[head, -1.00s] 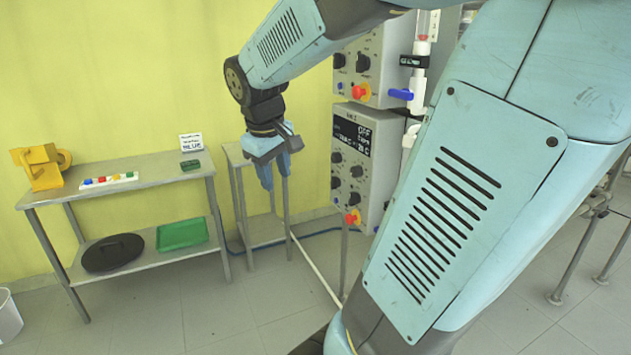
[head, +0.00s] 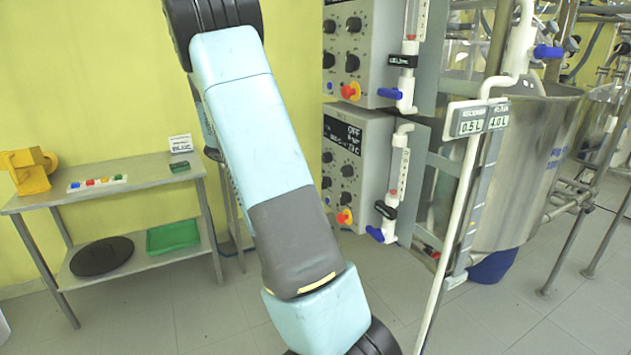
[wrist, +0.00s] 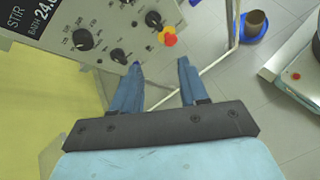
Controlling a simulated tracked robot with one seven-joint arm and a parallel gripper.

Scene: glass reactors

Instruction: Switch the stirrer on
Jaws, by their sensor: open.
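The lower grey control box (head: 372,160) has a dark display (head: 343,136) reading OFF, several black knobs and a red button on yellow (head: 344,217). In the wrist view the panel (wrist: 104,28) is close, at top left; its display (wrist: 32,14) shows STIR and BATH. A large black knob (wrist: 83,40), a smaller knob (wrist: 118,56), another knob (wrist: 153,19) and the red button (wrist: 168,38) show there. My gripper (wrist: 158,66) is open and empty, its blue fingers apart just below the panel's lower edge in the picture. My arm hides the gripper in the head view.
An upper control box (head: 362,50) sits above the lower one. Pipes with blue valve handles (head: 389,94) and a steel vessel (head: 530,165) stand to the right. A grey table (head: 130,178) with small items is at left. Floor is open in front.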

